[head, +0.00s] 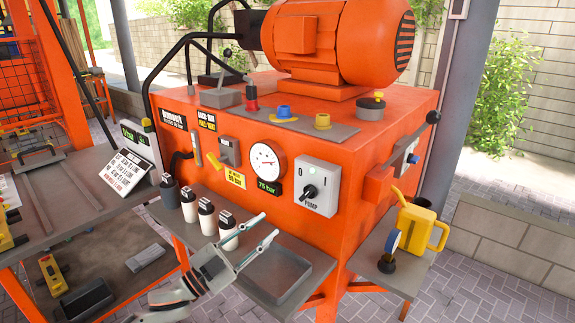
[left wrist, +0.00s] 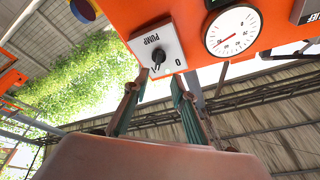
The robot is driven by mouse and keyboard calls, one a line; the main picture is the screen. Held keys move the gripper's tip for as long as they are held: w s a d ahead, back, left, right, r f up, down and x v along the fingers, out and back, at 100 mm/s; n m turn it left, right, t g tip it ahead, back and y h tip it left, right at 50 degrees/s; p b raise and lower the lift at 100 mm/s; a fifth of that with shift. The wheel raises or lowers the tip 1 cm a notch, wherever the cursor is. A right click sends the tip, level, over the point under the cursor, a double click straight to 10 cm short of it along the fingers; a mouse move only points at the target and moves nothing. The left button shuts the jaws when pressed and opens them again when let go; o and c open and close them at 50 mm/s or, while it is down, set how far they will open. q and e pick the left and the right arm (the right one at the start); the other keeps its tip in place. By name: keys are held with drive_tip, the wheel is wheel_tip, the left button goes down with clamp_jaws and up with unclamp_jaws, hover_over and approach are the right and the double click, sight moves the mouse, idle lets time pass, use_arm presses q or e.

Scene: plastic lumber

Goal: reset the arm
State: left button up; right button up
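My left gripper (head: 271,226) reaches in from the bottom of the head view, in front of the orange pump unit (head: 225,180). Its two thin fingers are apart, with nothing between them. It is near the white bottles and above the grey tray, below and left of the pump switch panel (head: 327,178) with its black knob (head: 309,191). In the left wrist view the open fingers (left wrist: 155,84) point towards the same panel, which appears upside down beside the gauge (left wrist: 232,31). My right gripper is not in view.
Several bottles (head: 206,217) stand on the front shelf, left of a grey tray (head: 276,275). A yellow watering can (head: 422,229) stands on the right side shelf. A dark bench (head: 95,215) with tools and signs is at the left. An orange motor (head: 338,45) tops the unit.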

use_arm(q)
drive_tip(key=s+a+f+n+y, duration=0.85)
drive_tip(key=a+f+y, duration=0.45)
drive_tip(key=y, duration=0.2)
drive_tip(key=s+a+f+n+g+y, duration=0.1)
drive_tip(key=s+a+f+g+y, duration=0.25)
drive_tip(key=s+a, duration=0.5)
drive_tip(key=s+a+f+g+y, duration=0.25)
drive_tip(key=s+a+g, duration=0.2)
drive_tip(key=s, duration=0.75)
drive_tip(key=w+d+f+n+t+h, duration=0.1)
drive_tip(key=d+f+n+t+h, duration=0.2)
drive_tip(key=d+f+h, duration=0.5)
drive_tip(key=d+f+t, duration=0.1)
drive_tip(key=d+f, duration=0.5)
drive_tip(key=d, duration=0.1)
drive_tip(key=shift+w+d+f, duration=0.2)
drive_tip(key=shift+w+f, duration=0.05)
